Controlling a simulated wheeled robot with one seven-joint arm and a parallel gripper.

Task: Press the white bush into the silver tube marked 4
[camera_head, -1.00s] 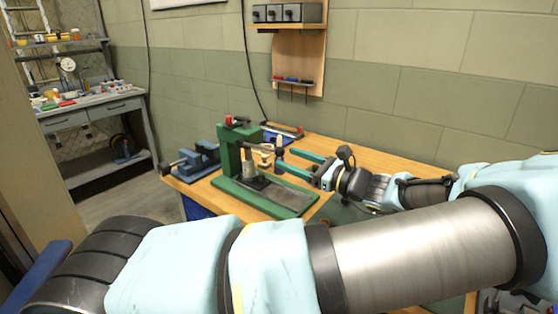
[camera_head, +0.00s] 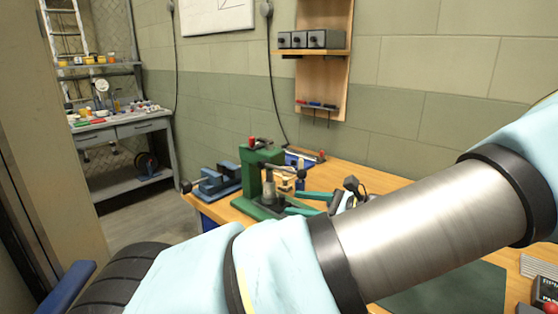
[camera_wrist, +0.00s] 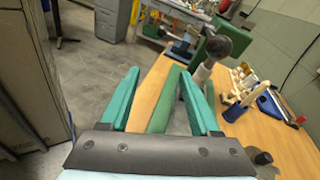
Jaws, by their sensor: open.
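A green press (camera_head: 248,172) stands on the wooden bench, with a red knob on top and a grey tapered piece (camera_head: 268,194) at its front. My gripper (camera_head: 294,201) is at the press's right side, its two teal fingers pointing towards it. In the wrist view my gripper (camera_wrist: 162,82) is open, with nothing held between the fingers. I cannot make out the white bush or any tube marked 4. My own arm hides much of the bench in the head view.
A blue vise-like tool (camera_head: 214,183) is left of the press. Bare bench (camera_wrist: 285,155) lies at right. A dark green mat (camera_head: 450,292) is at lower right.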

